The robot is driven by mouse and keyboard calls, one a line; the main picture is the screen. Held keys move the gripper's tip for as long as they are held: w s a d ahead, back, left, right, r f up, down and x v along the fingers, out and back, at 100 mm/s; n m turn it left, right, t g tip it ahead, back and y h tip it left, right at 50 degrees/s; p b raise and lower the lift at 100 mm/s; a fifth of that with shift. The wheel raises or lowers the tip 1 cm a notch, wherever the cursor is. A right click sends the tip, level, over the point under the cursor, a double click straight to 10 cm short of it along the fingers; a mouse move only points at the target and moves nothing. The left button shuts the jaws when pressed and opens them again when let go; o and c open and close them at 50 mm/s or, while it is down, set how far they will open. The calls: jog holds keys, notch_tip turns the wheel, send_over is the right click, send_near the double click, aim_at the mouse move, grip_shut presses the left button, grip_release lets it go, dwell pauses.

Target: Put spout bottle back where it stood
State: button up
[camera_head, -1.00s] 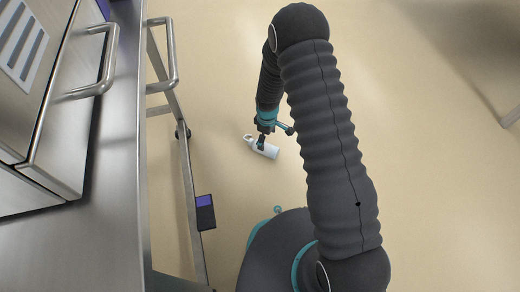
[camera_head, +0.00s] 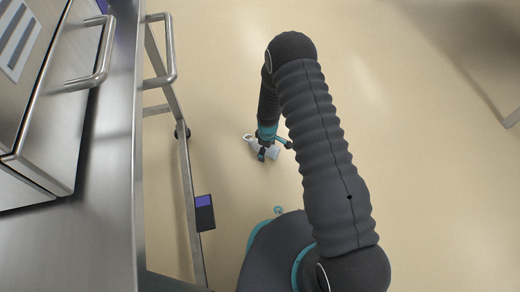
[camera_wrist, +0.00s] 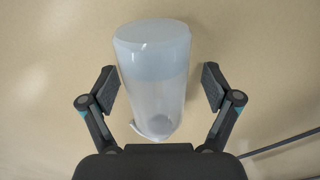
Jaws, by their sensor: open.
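The spout bottle (camera_wrist: 155,75) is pale and translucent with a bluish flat end. It lies on its side on the beige floor. In the wrist view it lies between the two spread fingers of my gripper (camera_wrist: 160,88), with a gap to each finger pad. Its narrower end, with a pale curved part, is partly hidden behind the gripper body. In the head view the bottle (camera_head: 249,140) is mostly covered by my gripper (camera_head: 267,152), which points down at it. My gripper is open and holds nothing.
A steel counter (camera_head: 110,170) with a steel machine (camera_head: 45,100) on it stands at the left. The floor (camera_head: 400,150) to the right is clear.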

jog(key=shift+r, duration=0.1)
jog(key=c, duration=1.5)
